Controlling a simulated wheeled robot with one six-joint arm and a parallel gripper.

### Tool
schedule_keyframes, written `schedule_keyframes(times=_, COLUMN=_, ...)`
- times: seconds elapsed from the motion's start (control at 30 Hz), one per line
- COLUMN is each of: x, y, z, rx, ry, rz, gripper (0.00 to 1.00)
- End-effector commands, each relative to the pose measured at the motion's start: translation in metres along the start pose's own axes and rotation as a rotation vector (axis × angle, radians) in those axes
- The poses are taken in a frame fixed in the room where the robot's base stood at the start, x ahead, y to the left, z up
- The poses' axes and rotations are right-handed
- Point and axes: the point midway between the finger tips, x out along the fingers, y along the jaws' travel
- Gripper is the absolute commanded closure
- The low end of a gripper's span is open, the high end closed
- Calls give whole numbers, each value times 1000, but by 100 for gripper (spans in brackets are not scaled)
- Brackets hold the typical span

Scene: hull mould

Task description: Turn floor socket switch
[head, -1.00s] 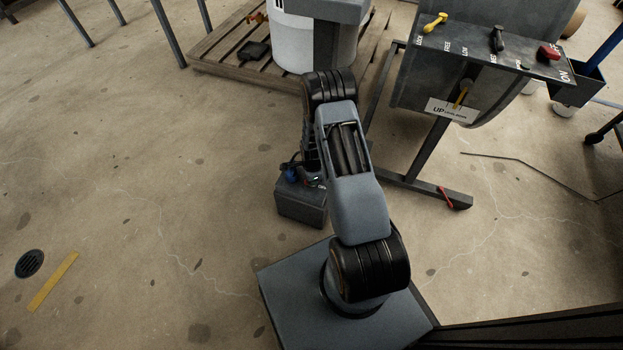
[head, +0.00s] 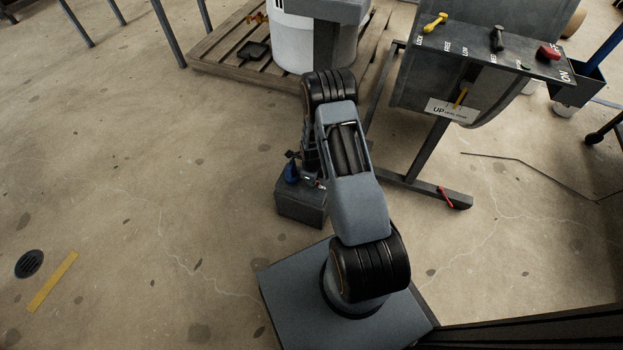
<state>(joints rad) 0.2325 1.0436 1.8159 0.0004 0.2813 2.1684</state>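The floor socket (head: 302,208) is a dark grey box on the concrete floor, just left of my arm in the head view. My gripper (head: 293,156) shows only as small dark parts at the top of the blue handle. They look close to it, but I cannot tell whether they touch it. My arm hides the rest of the gripper and the right side of the box top. The finger opening cannot be made out.
A grey control panel (head: 510,50) with yellow, black and red handles stands on a steel stand (head: 422,188) at upper right. A wooden pallet (head: 222,62) bearing a white drum (head: 293,45) is behind.

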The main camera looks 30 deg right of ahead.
Motion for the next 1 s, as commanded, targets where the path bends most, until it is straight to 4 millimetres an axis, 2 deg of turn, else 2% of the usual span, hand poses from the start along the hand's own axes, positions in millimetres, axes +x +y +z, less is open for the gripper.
schedule_keyframes(times=0.5, x=0, y=1, z=-2, rx=20, ry=3, rz=4, gripper=100)
schedule_keyframes(times=0.53, x=0, y=1, z=-2, rx=19, ry=3, rz=4, gripper=82)
schedule_keyframes(times=0.77, x=0, y=1, z=0, rx=13, ry=2, rz=2, gripper=60)
schedule_keyframes(times=1.0, x=-1, y=1, z=1, rx=11, ry=1, rz=1, gripper=60)
